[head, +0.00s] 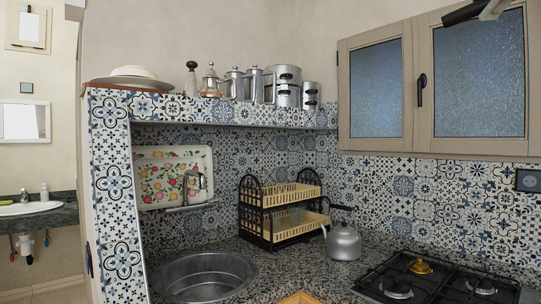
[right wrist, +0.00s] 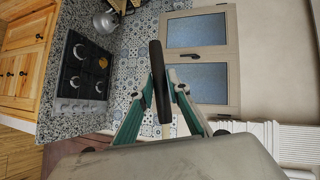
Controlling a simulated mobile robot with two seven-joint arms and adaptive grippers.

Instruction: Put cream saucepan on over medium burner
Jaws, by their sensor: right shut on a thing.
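My right gripper (right wrist: 160,88) is shut on a long black handle (right wrist: 157,75), seen nearly edge-on between its teal and grey fingers. The handle also shows in the head view (head: 463,13) at the top right corner, high up in front of the window. No cream pan body can be made out in either view, so whether this handle is the saucepan's cannot be told. The black gas stove (head: 425,283) is at the lower right of the head view and at the left of the right wrist view (right wrist: 84,72). Several burners show, one with a brass-coloured cap (head: 420,267). My left gripper is out of view.
A grey kettle (head: 343,243) stands on the granite counter left of the stove. A two-tier dish rack (head: 284,212) and a round sink (head: 203,275) are further left. The shelf above holds pots and jugs.

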